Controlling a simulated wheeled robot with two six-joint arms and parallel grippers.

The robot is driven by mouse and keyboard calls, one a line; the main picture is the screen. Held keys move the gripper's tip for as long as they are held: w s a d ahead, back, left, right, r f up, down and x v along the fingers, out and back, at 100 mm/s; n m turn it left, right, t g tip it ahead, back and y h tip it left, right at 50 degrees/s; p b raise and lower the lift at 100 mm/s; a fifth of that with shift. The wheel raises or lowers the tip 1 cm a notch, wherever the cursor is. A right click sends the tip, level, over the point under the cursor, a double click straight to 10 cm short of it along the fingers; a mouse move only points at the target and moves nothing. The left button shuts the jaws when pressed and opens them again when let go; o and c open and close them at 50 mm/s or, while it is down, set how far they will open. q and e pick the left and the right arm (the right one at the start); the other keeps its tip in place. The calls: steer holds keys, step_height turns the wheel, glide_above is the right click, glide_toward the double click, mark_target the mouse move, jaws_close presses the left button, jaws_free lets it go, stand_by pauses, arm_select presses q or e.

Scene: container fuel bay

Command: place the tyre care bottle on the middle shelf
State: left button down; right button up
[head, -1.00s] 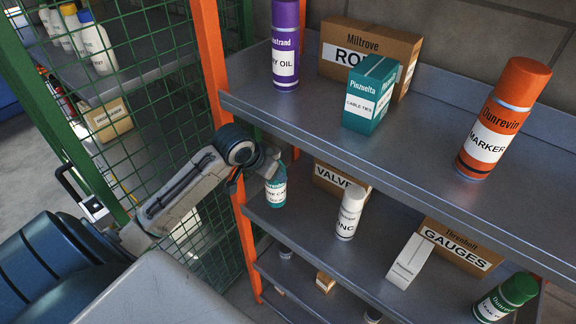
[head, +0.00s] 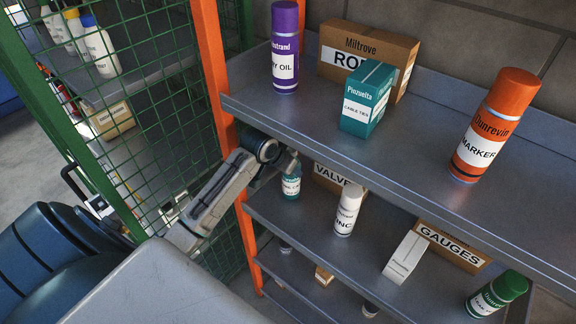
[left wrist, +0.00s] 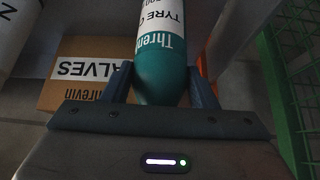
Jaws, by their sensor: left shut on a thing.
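The tyre care bottle (head: 291,186) is teal with a white label. It is at the left end of the middle shelf (head: 310,236), just behind the front edge in the head view. My left gripper (head: 290,165) reaches in under the top shelf and is shut on the bottle near its upper part. In the left wrist view the bottle (left wrist: 160,65) sits between the two fingers (left wrist: 160,85). I cannot tell whether its base touches the shelf. My right gripper is not in view.
A valves box (head: 338,178) and a white zinc can (head: 348,210) stand to the right of the bottle. An orange post (head: 212,70) and green mesh (head: 160,120) are on the left. The top shelf (head: 380,165) overhangs the gripper.

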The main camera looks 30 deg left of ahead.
arm_select(q)
steer(key=c, duration=0.8)
jaws_free()
steer(key=shift+s, duration=0.1)
steer(key=shift+c, duration=0.2)
steer(key=shift+o, duration=1.4)
steer(key=s+a+r+b, duration=0.1)
steer(key=s+b, duration=0.4)
steer(key=s, duration=0.8)
steer(key=shift+s+a+r+b, duration=0.25)
steer(key=shift+r+b, duration=0.15)
steer(key=shift+r, duration=0.4)
